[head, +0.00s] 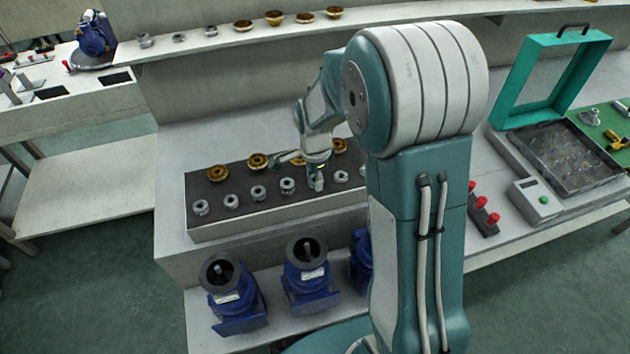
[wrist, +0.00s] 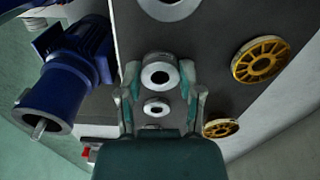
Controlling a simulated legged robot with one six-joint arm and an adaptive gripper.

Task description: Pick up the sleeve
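Several silver ring-shaped sleeves stand in a row on the dark top of a parts tray (head: 205,228); one of them (head: 287,185) is left of my gripper (head: 316,183) in the head view. In the wrist view my gripper (wrist: 160,80) has its two fingers apart, one on each side of a silver sleeve (wrist: 148,77) with a dark central hole. I see narrow gaps beside this sleeve and cannot tell any contact. Another sleeve (wrist: 150,108) shows between the fingers, nearer the palm. In the head view my gripper hides part of the row.
Gold wheels (head: 217,173) line the tray behind the sleeves, one also close to my right finger (wrist: 220,128). Blue pumps (head: 308,280) stand on the lower shelf in front. At right are red-topped parts (head: 483,210) and a green-lidded case (head: 507,118).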

